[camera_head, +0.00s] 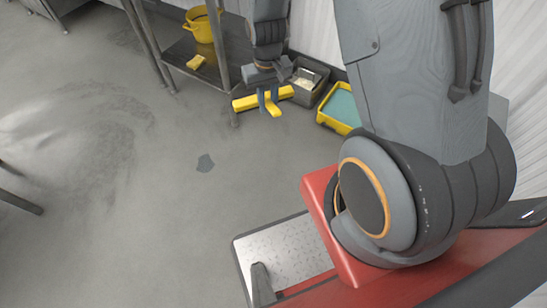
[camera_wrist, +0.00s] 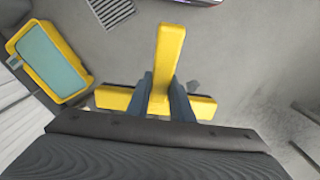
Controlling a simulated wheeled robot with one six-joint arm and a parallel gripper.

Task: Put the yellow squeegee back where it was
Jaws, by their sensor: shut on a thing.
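The yellow squeegee (camera_head: 244,103) has a long crossbar and a short yellow handle. My gripper (camera_head: 268,100) is shut on it and points down in the head view. In the wrist view, the squeegee's handle (camera_wrist: 169,58) stands out between the two fingers of my gripper (camera_wrist: 161,98), with the crossbar spreading to both sides behind them. Part of the crossbar is hidden by the fingers. I cannot tell how high the squeegee is above the floor.
A yellow tub with blue-green contents (camera_head: 341,106) and a grey bin (camera_head: 308,83) stand by the wall. A metal shelf (camera_head: 212,70) holds a yellow pot (camera_head: 203,24) and a yellow cloth-like item (camera_head: 196,62). A floor grate (camera_wrist: 111,11) shows.

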